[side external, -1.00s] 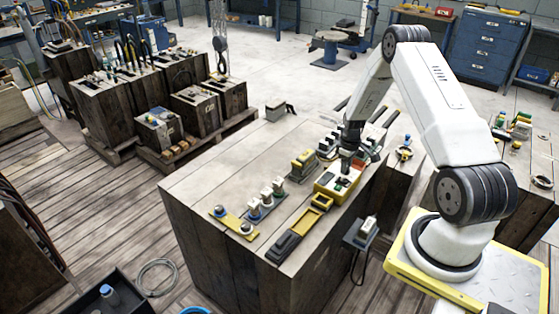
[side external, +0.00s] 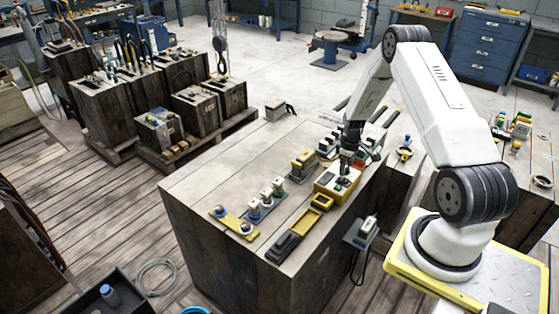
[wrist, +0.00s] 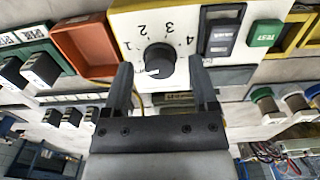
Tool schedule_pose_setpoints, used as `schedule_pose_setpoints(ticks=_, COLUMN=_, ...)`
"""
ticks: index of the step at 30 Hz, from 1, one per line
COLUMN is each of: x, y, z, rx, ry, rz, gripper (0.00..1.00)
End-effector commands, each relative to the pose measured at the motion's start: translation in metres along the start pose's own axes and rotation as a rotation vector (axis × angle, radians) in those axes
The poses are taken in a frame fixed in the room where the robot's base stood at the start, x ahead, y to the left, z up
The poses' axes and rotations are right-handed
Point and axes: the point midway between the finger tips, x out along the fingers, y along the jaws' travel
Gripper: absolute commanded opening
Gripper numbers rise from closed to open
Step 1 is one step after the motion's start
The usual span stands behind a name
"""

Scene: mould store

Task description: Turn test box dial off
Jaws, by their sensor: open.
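The yellow test box (side external: 330,192) stands on the wooden block's top near its right edge. In the wrist view its white face carries a black round dial (wrist: 158,58) with the marks 1, 2, 3 and 4 around it. The dial's white pointer line points to the lower left, below the 1; any mark there is not readable. My gripper (wrist: 160,80) is open, one finger on each side of the dial and apart from it. In the side view my gripper (side external: 345,172) is just above the box, and its fingertips are hard to make out.
In the wrist view a black rocker switch (wrist: 221,33), a green TEST button (wrist: 266,33) and an orange tray (wrist: 84,45) lie close to the dial. A yellow frame (side external: 306,221) and a dark handset (side external: 283,246) stand nearby.

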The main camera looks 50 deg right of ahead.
Motion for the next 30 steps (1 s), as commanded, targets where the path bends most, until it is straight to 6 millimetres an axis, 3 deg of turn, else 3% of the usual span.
schedule_pose_setpoints(ticks=8, x=-0.012, y=0.0, z=0.0, rx=0.0, ry=0.001, rz=0.0, gripper=0.76)
schedule_pose_setpoints(ticks=21, x=-0.061, y=0.0, z=0.0, rx=0.0, ry=0.001, rz=0.001, gripper=0.76)
schedule_pose_setpoints(ticks=30, x=-0.078, y=0.0, z=0.0, rx=0.0, ry=-0.001, rz=0.0, gripper=0.76)
